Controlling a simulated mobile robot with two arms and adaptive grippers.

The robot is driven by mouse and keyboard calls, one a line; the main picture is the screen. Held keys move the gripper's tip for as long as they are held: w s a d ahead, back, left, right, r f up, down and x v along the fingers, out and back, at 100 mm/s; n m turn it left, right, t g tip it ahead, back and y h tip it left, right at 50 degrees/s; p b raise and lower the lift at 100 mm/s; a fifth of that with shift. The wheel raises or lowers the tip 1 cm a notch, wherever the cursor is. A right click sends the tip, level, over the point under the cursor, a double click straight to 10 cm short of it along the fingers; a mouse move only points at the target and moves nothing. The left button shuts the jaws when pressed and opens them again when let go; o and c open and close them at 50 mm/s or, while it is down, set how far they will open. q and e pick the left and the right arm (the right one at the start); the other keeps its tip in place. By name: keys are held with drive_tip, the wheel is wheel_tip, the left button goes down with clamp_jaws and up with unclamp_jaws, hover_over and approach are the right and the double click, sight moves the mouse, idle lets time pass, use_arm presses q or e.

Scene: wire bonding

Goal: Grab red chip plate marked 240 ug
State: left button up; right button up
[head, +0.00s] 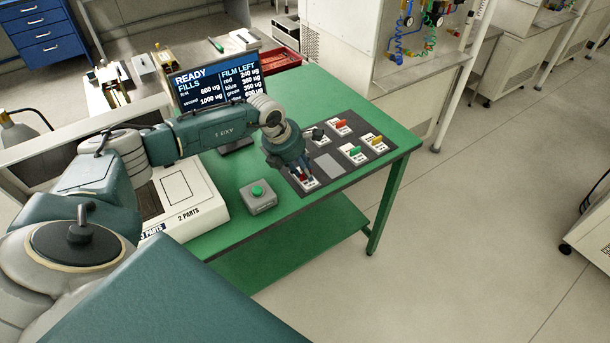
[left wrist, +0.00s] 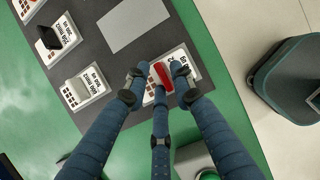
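A white chip plate (head: 310,185) with a red grip block lies on the near corner of the dark mat, under my left gripper (head: 302,173). In the left wrist view the red block (left wrist: 162,76) sits between the spread fingers of my left gripper (left wrist: 158,88). Small gaps show, so the gripper looks open around it. The plate's label (left wrist: 188,62) is partly covered by the fingers and I cannot read it. A second plate with a red block (head: 340,126) lies at the mat's far side. The screen (head: 222,85) lists red 240 ug. My right gripper is not in view.
Plates with black (head: 318,133), green (head: 353,153) and yellow (head: 375,142) blocks share the mat. A bare grey rectangle (head: 328,165) lies mid-mat. A green button box (head: 259,197) stands close left of my gripper. The green table's edge is near.

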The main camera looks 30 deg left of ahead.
use_arm(q)
drive_tip(key=shift+c, duration=0.3)
clamp_jaws()
drive_tip(key=shift+r, duration=0.1)
